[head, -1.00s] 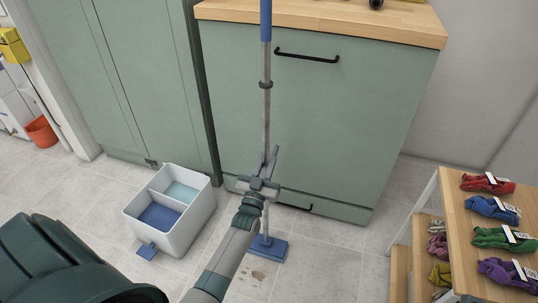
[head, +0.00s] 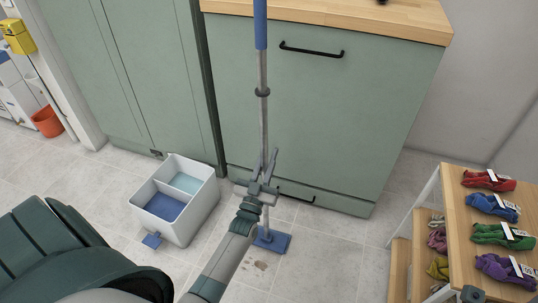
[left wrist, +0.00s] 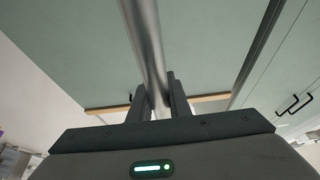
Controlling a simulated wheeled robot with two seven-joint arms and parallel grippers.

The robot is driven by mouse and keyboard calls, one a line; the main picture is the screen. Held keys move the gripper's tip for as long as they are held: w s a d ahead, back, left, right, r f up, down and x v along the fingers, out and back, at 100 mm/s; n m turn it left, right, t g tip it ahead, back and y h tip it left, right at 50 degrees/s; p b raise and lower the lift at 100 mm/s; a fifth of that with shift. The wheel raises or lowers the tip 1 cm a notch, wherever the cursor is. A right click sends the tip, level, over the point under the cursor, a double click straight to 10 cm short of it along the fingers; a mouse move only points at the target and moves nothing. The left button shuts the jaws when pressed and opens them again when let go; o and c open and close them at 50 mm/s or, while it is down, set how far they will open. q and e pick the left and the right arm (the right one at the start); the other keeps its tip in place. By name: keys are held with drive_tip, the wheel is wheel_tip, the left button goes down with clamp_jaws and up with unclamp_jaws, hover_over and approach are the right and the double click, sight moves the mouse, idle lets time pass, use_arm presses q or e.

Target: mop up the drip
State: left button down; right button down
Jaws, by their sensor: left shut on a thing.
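My left gripper (head: 263,178) is shut on the grey pole of the mop (head: 264,110), which stands nearly upright. The pole also shows between the fingers in the left wrist view (left wrist: 145,45). The mop has a blue grip at the top and a flat blue head (head: 272,240) resting on the floor tiles. The drip (head: 261,265) is a small brownish patch on the floor just in front of the mop head, partly beside my forearm. My right gripper is not in view.
A white two-part bucket (head: 190,225) with blue and pale blue compartments stands left of the mop. Green cabinets (head: 340,120) rise close behind. A wooden stepped rack (head: 455,195) with coloured cloths is at the right. An orange bucket (head: 47,122) stands far left.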

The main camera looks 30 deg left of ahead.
sight(264, 167)
use_arm(q)
drive_tip(key=shift+f, duration=0.1)
drive_tip(key=shift+s+d+r+p, duration=0.2)
drive_tip(key=shift+s+p, duration=0.5)
drive_tip(key=shift+p, duration=0.15)
drive_tip(key=shift+s, duration=0.4)
drive_tip(key=shift+s+d+p, duration=0.1)
drive_tip(key=shift+s+p, duration=0.05)
drive_tip(key=shift+p, duration=0.2)
drive_tip(key=shift+s+d+p, duration=0.15)
drive_tip(key=shift+s+p, duration=0.2)
drive_tip(key=shift+s, duration=0.2)
drive_tip(key=shift+s+d+p, duration=0.15)
drive_tip(key=shift+s+p, duration=0.15)
drive_tip(key=shift+s, duration=0.4)
